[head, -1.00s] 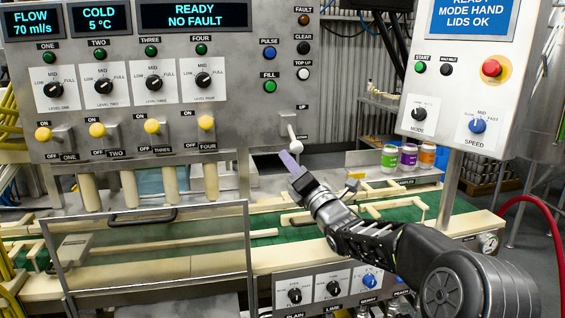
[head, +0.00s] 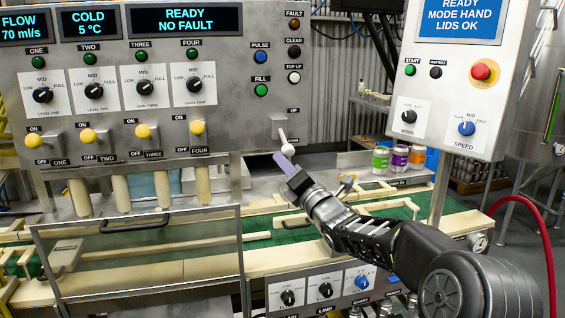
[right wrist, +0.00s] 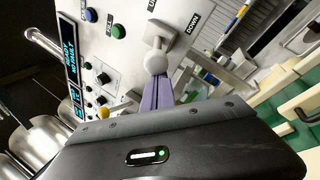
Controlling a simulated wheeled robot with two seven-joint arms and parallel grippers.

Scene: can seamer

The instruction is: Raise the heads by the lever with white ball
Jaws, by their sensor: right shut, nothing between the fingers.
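The lever with the white ball (head: 287,149) is on the right side of the filler panel, hanging downward from its mount near the UP mark. My right gripper (head: 281,159) is shut and empty, its purple fingers just below the ball. In the right wrist view, the white ball (right wrist: 156,62) shows right ahead of the shut fingers (right wrist: 157,93); I cannot tell whether they touch. The DOWN label is beside the lever. The filling heads (head: 120,191) are pale tubes hanging under the panel at left. My left gripper is not in view.
A clear guard frame (head: 140,226) stands before the heads. The green conveyor (head: 290,237) with pale rails runs below. A control box (head: 460,75) hangs at the right. Several jars (head: 400,157) stand behind the conveyor. The space in front of the lever is free apart from my arm.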

